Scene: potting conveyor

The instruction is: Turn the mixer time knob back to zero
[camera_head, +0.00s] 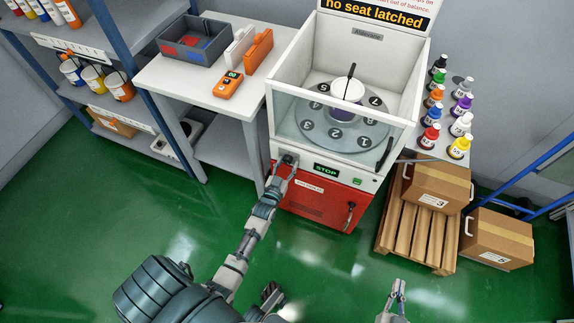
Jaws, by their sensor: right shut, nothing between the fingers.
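The mixer (325,205) is a white cabinet with a red lower front and an open clear-walled top. Its dark time knob (291,158) sits at the left end of the control strip, left of a display reading STOP (327,169). My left gripper (287,163) is at the knob, its fingers overlapping it. The fingers are too small to tell whether they grip it, and the knob's pointer and scale are hidden or unreadable. My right gripper (398,288) is shut and empty, low in the picture over the green floor, well away from the mixer.
Inside the mixer, a white-lidded pot (347,92) stands on a numbered turntable (312,118). A white table (165,75) with a grey bin (195,40) and an orange meter (228,84) is left. Bottles (431,136) and cartons (437,186) are right. The floor in front is clear.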

